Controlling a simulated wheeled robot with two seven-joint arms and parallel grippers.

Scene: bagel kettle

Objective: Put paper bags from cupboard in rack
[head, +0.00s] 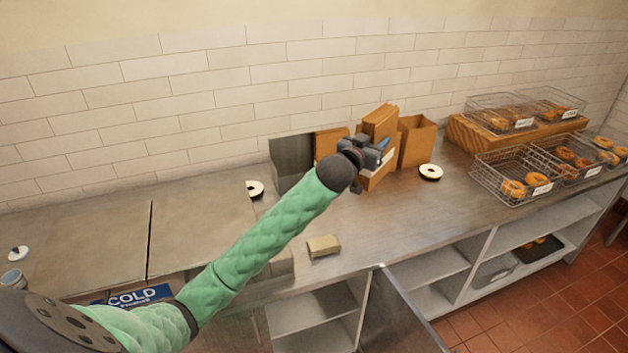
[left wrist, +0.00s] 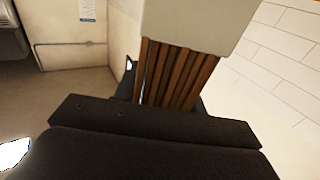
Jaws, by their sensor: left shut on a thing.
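A bundle of brown paper bags (head: 380,121) with a pale band stands upright over the counter at the back wall. My left gripper (head: 378,160) is shut on this bundle. In the left wrist view the bags' brown folded edges (left wrist: 175,75) show below a pale block-like part (left wrist: 200,25). Brown bags or boxes stand beside the bundle, one at the left (head: 328,142) and one at the right (head: 416,141). Whether the bundle touches them or the counter I cannot tell. My right gripper is out of view.
Wire baskets of bagels (head: 512,180) and a wooden riser (head: 470,134) fill the right of the counter. A small tan block (head: 323,245) lies near the front edge. Below, the cupboard (head: 312,308) has an open door (head: 400,312).

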